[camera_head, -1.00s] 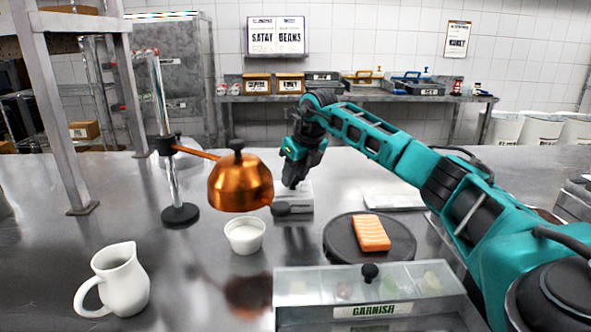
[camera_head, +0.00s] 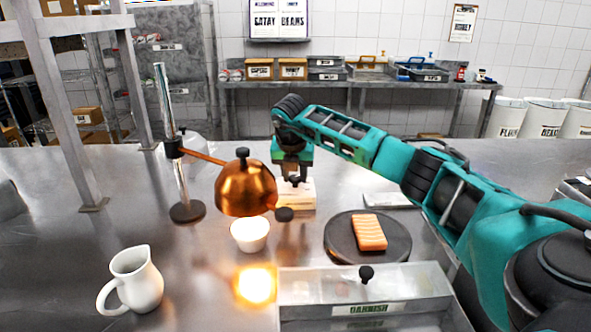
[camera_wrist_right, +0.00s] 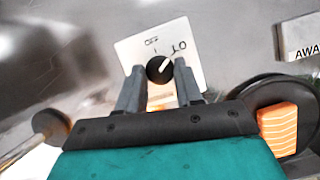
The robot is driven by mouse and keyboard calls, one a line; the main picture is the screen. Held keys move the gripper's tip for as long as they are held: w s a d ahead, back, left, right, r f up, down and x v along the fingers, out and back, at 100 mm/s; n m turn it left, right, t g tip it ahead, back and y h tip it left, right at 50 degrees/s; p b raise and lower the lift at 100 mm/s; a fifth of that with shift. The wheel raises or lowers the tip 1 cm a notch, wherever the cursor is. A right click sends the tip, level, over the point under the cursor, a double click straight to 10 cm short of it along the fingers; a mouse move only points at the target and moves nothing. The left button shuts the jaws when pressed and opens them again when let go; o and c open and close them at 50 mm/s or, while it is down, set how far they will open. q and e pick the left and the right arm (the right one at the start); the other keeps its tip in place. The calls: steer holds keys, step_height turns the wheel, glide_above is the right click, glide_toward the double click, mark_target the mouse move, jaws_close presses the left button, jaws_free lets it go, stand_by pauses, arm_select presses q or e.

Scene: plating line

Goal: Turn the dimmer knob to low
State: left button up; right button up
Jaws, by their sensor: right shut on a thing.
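The dimmer is a pale box (camera_head: 303,196) on the counter behind the lamp, with a black round knob (camera_wrist_right: 159,69) on its face in the right wrist view. My right gripper (camera_wrist_right: 158,84) has its two fingers on either side of the knob and is shut on it. The knob's white pointer line aims up and right, roughly toward a mark that looks like "LO"; another small label is beside it. In the head view my right gripper (camera_head: 294,176) reaches down over the box and partly hides it. The copper lamp (camera_head: 246,190) glows. My left gripper is not in view.
A white cup (camera_head: 249,236) stands by the lamp, and a white jug (camera_head: 132,281) is at front left. A dark round plate (camera_head: 340,245) with a salmon piece (camera_head: 369,232) is right of the box. A garnish container (camera_head: 365,290) stands in front. The lamp post (camera_head: 172,130) rises at left.

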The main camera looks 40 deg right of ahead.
steer(key=shift+w+m, duration=0.1)
steer(key=shift+m, duration=0.4)
steer(key=shift+r, duration=0.1)
steer(key=o, duration=1)
steer(key=shift+o, duration=0.2)
steer(key=v, duration=1.2)
steer(key=shift+a+r, duration=0.15)
steer(key=shift+r, duration=0.25)
steer(key=shift+f, duration=0.1)
